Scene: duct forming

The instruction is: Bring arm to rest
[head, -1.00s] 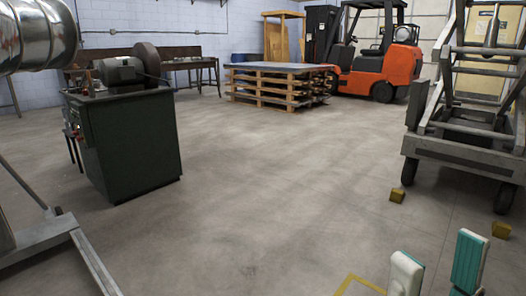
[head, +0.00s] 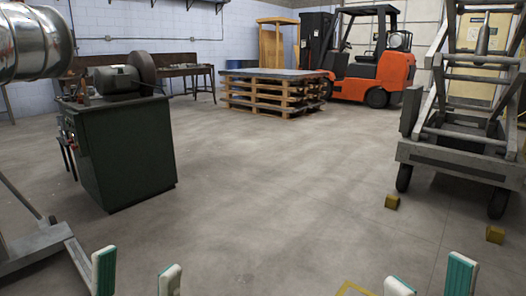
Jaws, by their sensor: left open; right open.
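My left gripper (head: 137,276) shows at the bottom left of the head view, with two white-and-teal fingers set apart and nothing between them. My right gripper (head: 430,280) shows at the bottom right, its two fingers also apart and empty. Both are cut off by the lower edge, so only the finger ends are seen; the arms are hidden. Neither gripper touches anything in view.
A green machine cabinet (head: 122,150) stands at the left, with a shiny metal duct (head: 35,40) at the upper left. A wheeled grey lift frame (head: 455,160) stands right, near yellow blocks (head: 392,201). Stacked pallets (head: 265,97) and an orange forklift (head: 372,75) stand behind open floor.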

